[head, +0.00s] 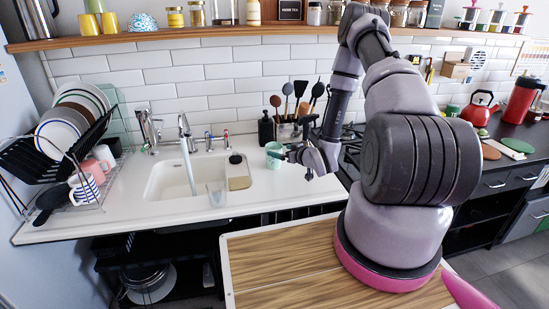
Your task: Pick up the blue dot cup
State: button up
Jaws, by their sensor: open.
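A small pale teal cup (273,152) stands on the white counter to the right of the sink. It is too small to tell whether it has blue dots. My gripper (290,155) is at its right side, with the fingers open and pointing left toward it. The fingers overlap the cup's right edge in the picture, and I cannot tell whether they touch it. Another cup, with a bluish pattern (142,22), stands on the upper shelf, away from my gripper.
A dark soap bottle (265,129) and a utensil holder (290,131) stand behind the teal cup. A dish rack (88,180) is at left. A wooden-topped surface (270,270) lies in front.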

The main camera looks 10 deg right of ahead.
aim_at(270, 147)
jog(key=x, duration=0.9)
jog(key=shift+w+d, duration=0.1)
jog(key=shift+d, duration=0.1)
jog(key=shift+r, duration=0.1)
jog(key=c, duration=1.4)
